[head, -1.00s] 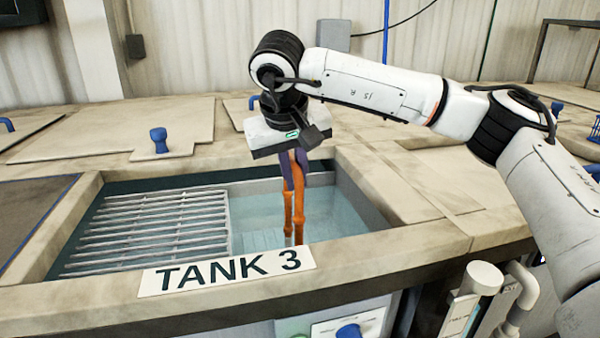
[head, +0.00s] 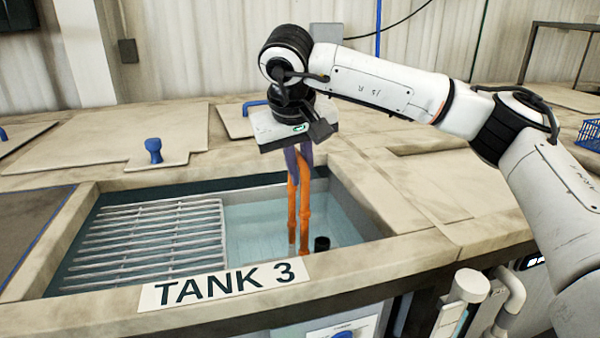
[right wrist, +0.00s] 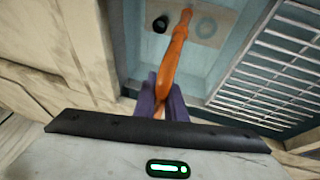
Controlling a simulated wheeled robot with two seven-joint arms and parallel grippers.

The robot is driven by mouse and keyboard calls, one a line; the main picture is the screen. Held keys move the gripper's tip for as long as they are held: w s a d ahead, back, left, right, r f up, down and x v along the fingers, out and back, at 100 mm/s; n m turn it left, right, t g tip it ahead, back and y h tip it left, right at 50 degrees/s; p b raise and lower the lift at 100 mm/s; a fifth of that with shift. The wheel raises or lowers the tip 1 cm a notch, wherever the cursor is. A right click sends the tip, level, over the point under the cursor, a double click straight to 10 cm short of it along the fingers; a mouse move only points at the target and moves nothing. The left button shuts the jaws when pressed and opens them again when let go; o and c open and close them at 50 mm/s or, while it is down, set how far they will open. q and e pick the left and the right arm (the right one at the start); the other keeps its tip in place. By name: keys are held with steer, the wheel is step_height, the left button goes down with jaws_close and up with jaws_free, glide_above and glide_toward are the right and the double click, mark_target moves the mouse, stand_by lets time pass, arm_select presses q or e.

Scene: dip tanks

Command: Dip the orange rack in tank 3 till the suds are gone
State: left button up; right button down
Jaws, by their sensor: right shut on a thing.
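My right gripper (head: 298,158) is shut on the orange rack (head: 304,205) and holds it upright over the right part of tank 3 (head: 340,205). The rack's orange handle (right wrist: 174,55) runs out from between the purple fingers in the right wrist view. In the head view its lower end reaches down to the clear, pale blue water; I cannot tell how deep it goes. No suds can be made out on the part that shows. The label TANK 3 (head: 224,284) is on the front rim. My left gripper is not in view.
A slatted metal grate (head: 150,240) covers the tank's left part. A dark round fitting (head: 321,244) shows in the water at right. A lid with a blue knob (head: 153,150) lies behind the tank. A blue basket (head: 590,135) stands at far right.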

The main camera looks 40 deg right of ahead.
step_height(320, 180, up, 19)
steer(key=shift+r, duration=0.15)
stand_by(0.7)
stand_by(0.8)
